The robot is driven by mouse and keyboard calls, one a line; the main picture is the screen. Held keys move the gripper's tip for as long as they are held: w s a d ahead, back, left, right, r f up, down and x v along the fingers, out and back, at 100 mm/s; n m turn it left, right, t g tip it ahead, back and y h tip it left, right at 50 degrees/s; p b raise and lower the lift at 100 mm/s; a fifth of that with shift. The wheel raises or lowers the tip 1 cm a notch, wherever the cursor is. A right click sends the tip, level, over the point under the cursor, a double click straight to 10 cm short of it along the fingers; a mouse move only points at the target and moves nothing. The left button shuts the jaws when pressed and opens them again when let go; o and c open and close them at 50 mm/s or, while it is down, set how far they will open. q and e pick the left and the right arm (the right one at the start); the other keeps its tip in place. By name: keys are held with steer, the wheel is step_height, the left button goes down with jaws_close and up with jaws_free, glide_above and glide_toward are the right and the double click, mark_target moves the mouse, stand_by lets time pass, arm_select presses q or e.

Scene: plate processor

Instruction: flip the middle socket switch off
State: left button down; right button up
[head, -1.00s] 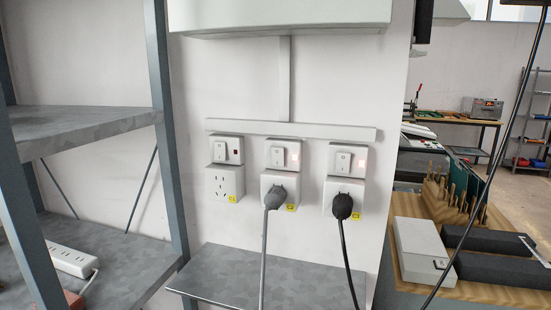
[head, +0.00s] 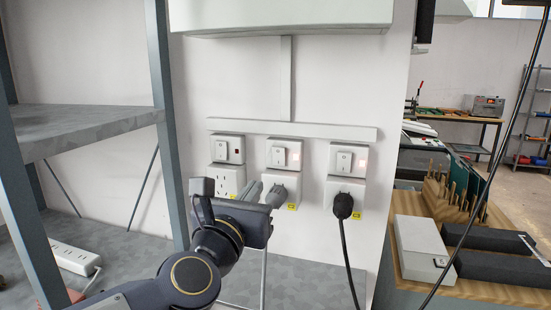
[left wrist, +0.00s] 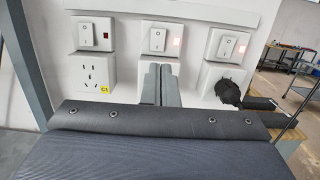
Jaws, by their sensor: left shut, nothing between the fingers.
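The middle socket switch (head: 279,156) is a white rocker on a white plate, with a lit reddish indicator (head: 295,155) beside it. It also shows in the left wrist view (left wrist: 157,40). My left gripper (head: 265,185) is shut and empty. In the left wrist view its two grey fingers (left wrist: 160,68) point up side by side, their tips just below the switch in the picture; I cannot tell any contact. My right gripper is in neither view.
The left switch (head: 221,156) has a dark red indicator and an empty socket (head: 222,180). The right switch (head: 344,160) is lit, with a black plug (head: 343,205) below. A grey metal shelf (head: 85,118) stands left; a wooden bench (head: 490,292) with boxes stands right.

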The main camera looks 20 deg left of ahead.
mark_target(279, 152)
arm_select(q)
steer(key=shift+w, duration=0.1)
steer(key=w+p, duration=0.1)
steer(key=w, duration=0.3)
steer(key=w+r+p, duration=0.1)
steer(key=w+p, duration=0.1)
steer(key=w, duration=0.3)
steer(key=w+p, duration=0.1)
steer(key=w, duration=0.3)
steer(key=shift+w+d+r+p, duration=0.2)
steer(key=shift+w+r+p, duration=0.1)
steer(key=shift+r, duration=0.05)
steer(key=shift+w, duration=0.1)
steer(key=shift+f, duration=0.1)
steer(key=shift+w+b, duration=0.1)
steer(key=shift+b, duration=0.3)
